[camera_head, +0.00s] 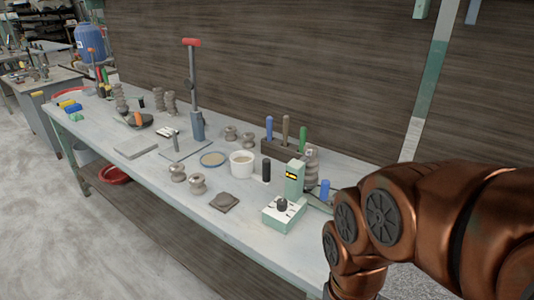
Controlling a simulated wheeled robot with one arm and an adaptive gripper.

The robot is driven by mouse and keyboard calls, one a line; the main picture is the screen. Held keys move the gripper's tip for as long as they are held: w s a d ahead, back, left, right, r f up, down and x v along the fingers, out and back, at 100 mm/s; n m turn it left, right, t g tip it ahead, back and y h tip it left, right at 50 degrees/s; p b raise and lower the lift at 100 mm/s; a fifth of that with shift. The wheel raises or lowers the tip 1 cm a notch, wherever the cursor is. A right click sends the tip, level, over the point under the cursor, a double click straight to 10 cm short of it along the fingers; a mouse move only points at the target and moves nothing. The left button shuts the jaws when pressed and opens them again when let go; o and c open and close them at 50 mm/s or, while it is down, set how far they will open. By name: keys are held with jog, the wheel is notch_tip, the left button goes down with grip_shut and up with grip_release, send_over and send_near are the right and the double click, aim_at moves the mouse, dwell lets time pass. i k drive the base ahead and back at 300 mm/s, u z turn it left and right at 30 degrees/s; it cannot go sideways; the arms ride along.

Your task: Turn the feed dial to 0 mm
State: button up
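A small pale green machine (284,222) stands near the front edge of the bench, toward the right. A black knob (282,204), which looks like the feed dial, sits on its light top plate. Its marks and setting are too small to read. An upright post (294,178) at the back of the machine carries a yellow and black label. My copper-coloured arm fills the lower right, to the right of the machine. My gripper is outside the picture.
The bench (238,215) is long and grey. Left of the machine are a dark flat piece (225,202), a white tub (242,163) and grey spool-shaped pieces (197,184). A wooden rack (280,150) of coloured-handled tools stands behind. A tall red-handled press (194,90) rises mid-bench.

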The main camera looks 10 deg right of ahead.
aim_at(282, 204)
jog(key=k, duration=1.3)
jog(key=u, duration=0.75)
jog(key=i, duration=0.65)
jog(key=u, duration=0.55)
jog(key=i, duration=1.2)
jog(key=z, duration=0.6)
